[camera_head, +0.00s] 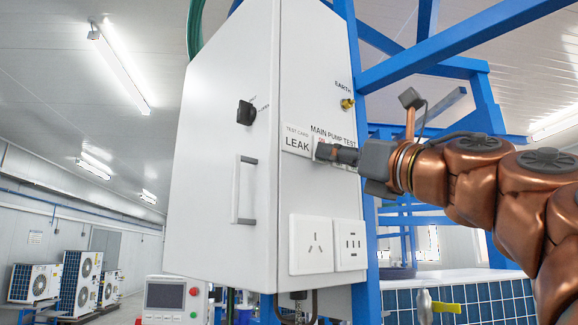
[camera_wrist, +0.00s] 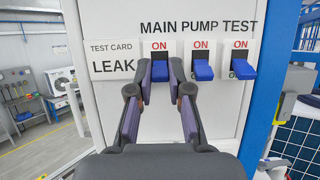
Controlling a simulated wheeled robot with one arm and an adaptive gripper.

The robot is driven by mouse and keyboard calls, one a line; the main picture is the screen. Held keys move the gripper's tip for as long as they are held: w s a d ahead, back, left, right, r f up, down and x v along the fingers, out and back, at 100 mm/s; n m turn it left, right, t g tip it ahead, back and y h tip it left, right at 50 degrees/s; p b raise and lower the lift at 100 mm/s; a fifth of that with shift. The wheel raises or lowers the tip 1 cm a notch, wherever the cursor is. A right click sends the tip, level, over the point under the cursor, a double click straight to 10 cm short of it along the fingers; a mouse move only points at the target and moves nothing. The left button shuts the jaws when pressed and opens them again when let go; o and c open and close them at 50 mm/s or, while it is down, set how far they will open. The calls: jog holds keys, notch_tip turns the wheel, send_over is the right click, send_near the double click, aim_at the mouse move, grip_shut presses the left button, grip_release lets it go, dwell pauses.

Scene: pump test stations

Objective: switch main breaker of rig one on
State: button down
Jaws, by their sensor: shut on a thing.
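The grey cabinet (camera_head: 318,185) bears the label MAIN PUMP TEST. In the wrist view a row of three blue breaker levers sits under it, each below a red ON mark. The left lever (camera_wrist: 160,71) is between the fingertips of my gripper (camera_wrist: 161,82), which is shut on it. The middle lever (camera_wrist: 203,70) and right lever (camera_wrist: 241,69) are free and appear to point down. The held lever's exact position is partly hidden by the fingers. In the head view my gripper (camera_head: 332,153) reaches the panel from the right and hides the levers.
A LEAK test card (camera_head: 297,141) is left of the breakers. Sockets (camera_head: 312,244) sit below, and a black rotary knob (camera_head: 246,113) and handle (camera_head: 236,190) are on the cabinet's left face. A blue frame (camera_head: 362,130) stands close at the right.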

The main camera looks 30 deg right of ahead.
jog(key=shift+r, duration=0.1)
jog(key=shift+s+r+g+p, duration=0.1)
jog(key=shift+r+g+p, duration=0.25)
jog(key=shift+g+p, duration=0.35)
jog(key=shift+s+r+g+p, duration=0.1)
jog(key=shift+r+g+p, duration=0.2)
jog(key=shift+g+p, duration=0.4)
jog(key=shift+r+g+h+p, duration=0.1)
jog(key=shift+g+h+p, duration=0.2)
jog(key=shift+g+p, duration=0.1)
jog(key=c, duration=1.4)
grip_release()
jog(key=shift+f, duration=0.2)
jog(key=shift+o, duration=0.2)
jog(key=s+d, duration=0.1)
jog(key=s, duration=0.6)
jog(key=shift+s+d, duration=0.15)
jog(key=shift+d, duration=0.05)
